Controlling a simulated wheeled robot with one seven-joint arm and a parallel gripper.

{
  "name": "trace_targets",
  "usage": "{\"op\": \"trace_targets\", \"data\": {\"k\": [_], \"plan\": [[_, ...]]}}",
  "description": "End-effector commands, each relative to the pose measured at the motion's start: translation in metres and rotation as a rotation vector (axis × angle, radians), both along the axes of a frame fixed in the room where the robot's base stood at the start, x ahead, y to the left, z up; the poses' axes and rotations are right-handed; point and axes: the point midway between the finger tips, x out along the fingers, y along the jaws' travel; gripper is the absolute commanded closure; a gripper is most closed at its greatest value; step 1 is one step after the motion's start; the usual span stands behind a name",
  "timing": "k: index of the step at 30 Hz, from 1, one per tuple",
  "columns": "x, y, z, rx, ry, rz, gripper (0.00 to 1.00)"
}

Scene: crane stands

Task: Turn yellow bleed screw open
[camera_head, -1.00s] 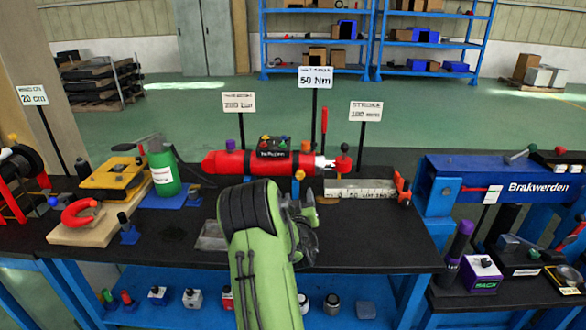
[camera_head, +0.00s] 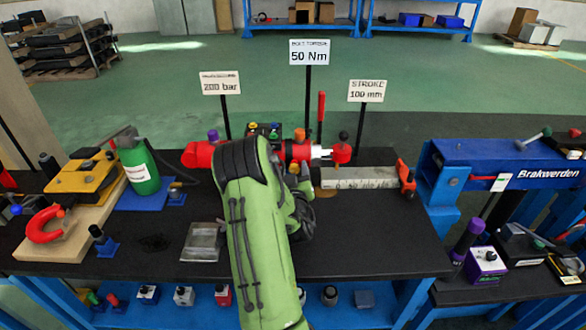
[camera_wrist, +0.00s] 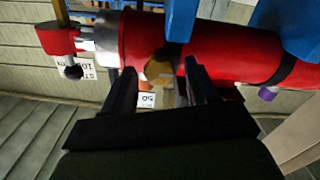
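The red hydraulic cylinder (camera_head: 199,155) lies across the back of the black bench, partly hidden behind my arm. It also crosses the upper part of the wrist view (camera_wrist: 232,52), which is upside down. A dull yellow round knob (camera_wrist: 158,68), which looks like the yellow bleed screw, shows against the cylinder. My gripper (camera_wrist: 162,84) is open, with one dark finger on each side of the knob in that view. I cannot tell whether the fingers touch it. In the head view my green arm hides most of the gripper.
A measuring bar (camera_head: 358,178) lies right of the cylinder. Sign posts with a 50 Nm sign (camera_head: 310,52) stand behind it. A green bottle (camera_head: 138,165) and a yellow pump (camera_head: 85,174) are at left. A blue press frame (camera_head: 500,175) stands at right. The front right bench top is clear.

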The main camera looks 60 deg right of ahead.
Motion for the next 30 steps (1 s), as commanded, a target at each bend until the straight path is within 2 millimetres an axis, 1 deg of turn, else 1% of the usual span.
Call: {"op": "trace_targets", "data": {"k": [1,9,11,14,18,24,25,29,30], "plan": [[0.0001,-0.0001,-0.0001,0.0,0.0,0.0,0.48],[0.0003,-0.0001,0.0,0.0,0.0,0.0,0.89],[0.0003,-0.0001,0.0,0.0,0.0,0.0,0.98],[0.0009,0.0001,-0.001,-0.014,0.026,0.001,0.98],[0.0011,-0.0001,-0.0012,-0.064,0.121,0.001,0.97],[0.0008,-0.0002,0.0002,-0.062,0.119,-0.001,0.98],[0.0008,-0.0002,0.0002,-0.062,0.119,-0.001,0.63],[0.0008,-0.0002,0.0002,-0.062,0.119,-0.001,0.43],[0.0008,-0.0002,0.0002,-0.062,0.119,-0.001,0.42]]}}
